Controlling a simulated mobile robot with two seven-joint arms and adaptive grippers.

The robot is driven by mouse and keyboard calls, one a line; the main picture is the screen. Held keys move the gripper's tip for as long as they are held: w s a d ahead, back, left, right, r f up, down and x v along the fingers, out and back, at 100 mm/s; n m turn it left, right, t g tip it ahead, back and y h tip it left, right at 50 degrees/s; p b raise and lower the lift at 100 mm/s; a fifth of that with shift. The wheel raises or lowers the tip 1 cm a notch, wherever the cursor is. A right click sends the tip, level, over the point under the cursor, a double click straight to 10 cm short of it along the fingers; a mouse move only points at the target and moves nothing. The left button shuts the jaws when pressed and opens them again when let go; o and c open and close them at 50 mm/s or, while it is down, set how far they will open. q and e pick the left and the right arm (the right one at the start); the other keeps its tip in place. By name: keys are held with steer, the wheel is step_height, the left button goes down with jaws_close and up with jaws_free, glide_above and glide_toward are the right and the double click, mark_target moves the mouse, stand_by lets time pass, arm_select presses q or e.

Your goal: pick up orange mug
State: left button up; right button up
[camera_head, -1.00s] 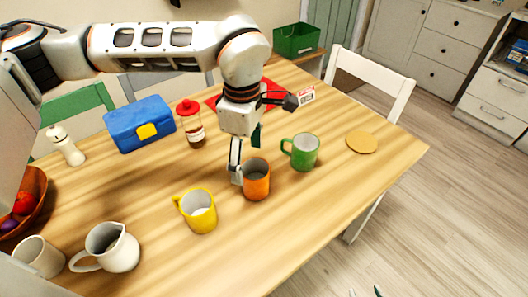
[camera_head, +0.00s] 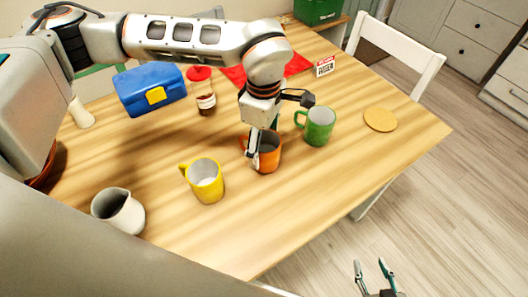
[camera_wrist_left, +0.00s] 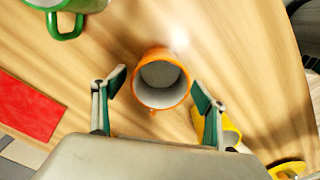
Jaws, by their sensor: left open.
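The orange mug (camera_head: 268,158) stands upright on the wooden table, partly hidden behind a finger of my left gripper (camera_head: 263,142). The left gripper is open and points down at the mug's far-left side. In the left wrist view the orange mug (camera_wrist_left: 161,82) lies between the two spread fingertips (camera_wrist_left: 160,90), and its pale inside shows. Its small handle points down toward the gripper's palm there. I see no finger closed on it. My right gripper (camera_head: 372,268) is at the bottom of the head view, open and empty, away from the table.
A green mug (camera_head: 318,128) stands right of the orange mug, and a yellow mug (camera_head: 207,185) to its left. A red-lidded jar (camera_head: 205,98), blue box (camera_head: 150,90) and white jug (camera_head: 122,212) are further left. The table's right front is clear around a round coaster (camera_head: 380,119).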

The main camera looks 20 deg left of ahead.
arm_select(q)
steer(key=c, duration=1.5)
steer(key=shift+c, duration=0.2)
steer(key=shift+w+r, duration=0.1)
steer(key=shift+r, duration=0.15)
